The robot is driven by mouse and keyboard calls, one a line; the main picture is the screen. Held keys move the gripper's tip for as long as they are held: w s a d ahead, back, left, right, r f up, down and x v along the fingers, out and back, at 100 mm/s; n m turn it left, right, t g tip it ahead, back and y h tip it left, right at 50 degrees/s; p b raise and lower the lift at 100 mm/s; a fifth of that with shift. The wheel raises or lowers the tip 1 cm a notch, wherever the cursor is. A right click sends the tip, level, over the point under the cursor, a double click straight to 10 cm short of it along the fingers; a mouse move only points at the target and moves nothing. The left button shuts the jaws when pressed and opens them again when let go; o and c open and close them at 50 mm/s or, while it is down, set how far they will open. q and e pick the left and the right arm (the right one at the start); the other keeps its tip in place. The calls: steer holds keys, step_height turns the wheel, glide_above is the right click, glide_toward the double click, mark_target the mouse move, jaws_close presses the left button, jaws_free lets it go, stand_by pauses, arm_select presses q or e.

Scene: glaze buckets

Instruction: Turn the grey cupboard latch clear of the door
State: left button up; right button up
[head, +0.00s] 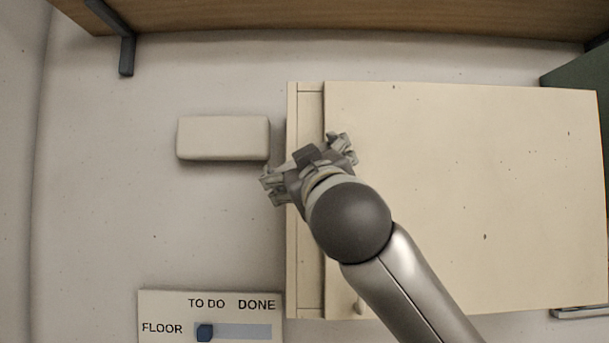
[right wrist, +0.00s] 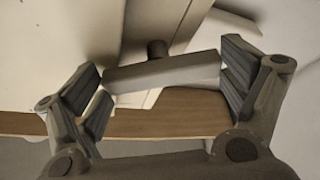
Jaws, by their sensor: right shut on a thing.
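The grey cupboard latch (right wrist: 165,73) is a bar with a dark round pivot (right wrist: 157,48), seen in the right wrist view. It spans between the two fingers of my right gripper (right wrist: 165,90), which is shut on it end to end. In the head view my right gripper (head: 310,168) is at the left edge of the cream cupboard door (head: 480,190), over the frame strip, and largely hides the latch. Whether the latch overlaps the door is hard to tell. A small knob (head: 358,306) is low on the door. My left gripper is not in view.
A cream block (head: 222,138) is just left of the cupboard. A brown shelf (head: 330,14) with a dark bracket (head: 126,52) runs along the top.

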steer(key=shift+d+r+n+g+y+p, duration=0.1)
steer(key=shift+n+g+y+p, duration=0.35)
steer(key=shift+n+g+p, duration=1.3)
steer(key=shift+a+r+n+t+y+p, duration=0.1)
steer(key=shift+n+y+p, duration=0.6)
steer(key=shift+n, duration=2.35)
steer(key=shift+d+n+g+y+p, duration=0.1)
steer(key=shift+n+g+y+p, duration=0.15)
steer(key=shift+n+g+p, duration=1.2)
steer(key=shift+n+t, duration=0.6)
steer(key=shift+n, duration=0.45)
steer(key=shift+f, duration=0.1)
steer(key=o, duration=0.7)
steer(key=shift+s, duration=0.1)
